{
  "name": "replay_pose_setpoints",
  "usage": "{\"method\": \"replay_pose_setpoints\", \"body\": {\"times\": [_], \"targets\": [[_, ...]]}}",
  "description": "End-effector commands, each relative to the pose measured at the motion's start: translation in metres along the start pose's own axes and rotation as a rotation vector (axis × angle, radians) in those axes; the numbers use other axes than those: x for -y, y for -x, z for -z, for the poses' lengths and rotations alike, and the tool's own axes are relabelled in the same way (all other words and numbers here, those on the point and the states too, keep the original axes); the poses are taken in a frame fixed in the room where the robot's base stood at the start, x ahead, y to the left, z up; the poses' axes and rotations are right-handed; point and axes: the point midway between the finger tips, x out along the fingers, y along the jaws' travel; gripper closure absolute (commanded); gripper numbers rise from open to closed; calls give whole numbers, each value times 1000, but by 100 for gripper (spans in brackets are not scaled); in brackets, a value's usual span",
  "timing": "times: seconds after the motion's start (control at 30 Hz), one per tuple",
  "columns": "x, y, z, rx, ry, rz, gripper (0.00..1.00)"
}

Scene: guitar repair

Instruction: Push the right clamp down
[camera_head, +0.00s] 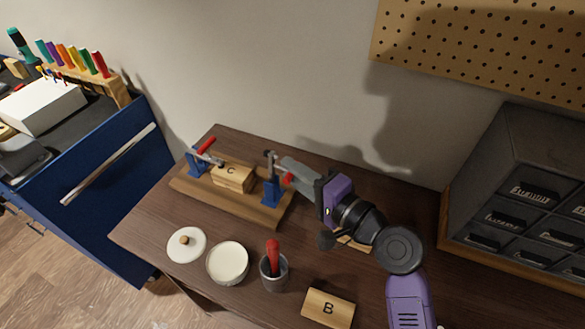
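The right clamp (271,191) has a blue base at the right end of a wooden fixture board (227,206). Its metal part stands upright, and a bit of red shows beside my gripper (287,169). My gripper reaches in from the right, its grey fingers at the clamp's upper part; touching or apart cannot be told. The fingers overlap in this view, so their opening is unclear. The left clamp (197,162) has a blue base and a red handle, with its metal arm reaching towards wooden block C (233,178), which sits on the board between the clamps.
A white lid (186,245), a bowl of white contents (228,262), a cup with a red-handled tool (273,273) and block B (328,308) stand in front of the board. A wooden piece is partly hidden beneath my arm. A grey drawer cabinet (520,185) stands at right.

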Motion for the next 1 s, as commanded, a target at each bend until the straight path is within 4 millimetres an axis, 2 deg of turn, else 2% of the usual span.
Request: {"method": "replay_pose_setpoints", "body": {"times": [0.33,0.37,0.47,0.5,1.0], "targets": [[0,-6,0,-1,0,1,76],[0,-6,0,-1,0,1,78],[0,-6,0,-1,0,0,98],[0,-6,0,-1,0,0,100],[-2,-6,0,-1,0,-4,100]]}}
